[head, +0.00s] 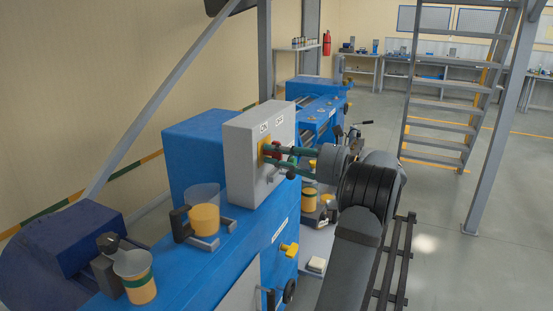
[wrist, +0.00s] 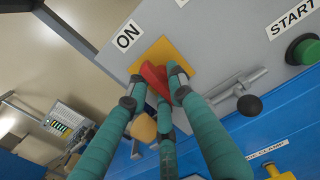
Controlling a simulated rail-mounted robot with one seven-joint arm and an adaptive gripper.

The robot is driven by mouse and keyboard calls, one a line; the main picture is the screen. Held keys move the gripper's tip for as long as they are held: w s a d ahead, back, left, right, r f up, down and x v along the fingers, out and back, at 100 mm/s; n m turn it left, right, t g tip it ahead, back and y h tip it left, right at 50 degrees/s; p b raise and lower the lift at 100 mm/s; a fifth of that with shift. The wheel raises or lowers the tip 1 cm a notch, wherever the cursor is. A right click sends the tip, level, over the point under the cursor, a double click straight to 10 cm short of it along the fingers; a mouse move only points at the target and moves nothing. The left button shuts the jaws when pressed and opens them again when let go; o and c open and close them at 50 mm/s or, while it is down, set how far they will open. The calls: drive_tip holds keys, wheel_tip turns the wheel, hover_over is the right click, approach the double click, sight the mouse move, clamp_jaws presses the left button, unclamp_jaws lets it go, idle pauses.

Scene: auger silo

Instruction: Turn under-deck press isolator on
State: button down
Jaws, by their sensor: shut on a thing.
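The isolator is a red handle (wrist: 153,76) on a yellow plate (wrist: 166,52), on the face of a grey control box (head: 246,145). An ON label (wrist: 128,36) sits beside the plate in the wrist view. My gripper (wrist: 156,90) has teal fingers and is shut on the red handle, with fingertips on both sides of it and another finger below. In the head view my gripper (head: 275,153) reaches the box from the right, and the fingers cover much of the handle. The handle's exact angle is hard to tell.
A lever with a black knob (wrist: 249,105) and a green START button (wrist: 305,51) are close by on the box. Cups (head: 204,211) stand on the blue machine (head: 190,265). A grey ladder (head: 440,100) stands at the right, with open floor before it.

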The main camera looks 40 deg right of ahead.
idle(0.4)
drive_tip(key=c, duration=1.7)
unclamp_jaws()
drive_tip(key=shift+a, duration=0.1)
drive_tip(key=shift+o, duration=0.2)
drive_tip(key=shift+s, duration=0.1)
drive_tip(key=v, duration=1.2)
drive_tip(key=x, duration=1.2)
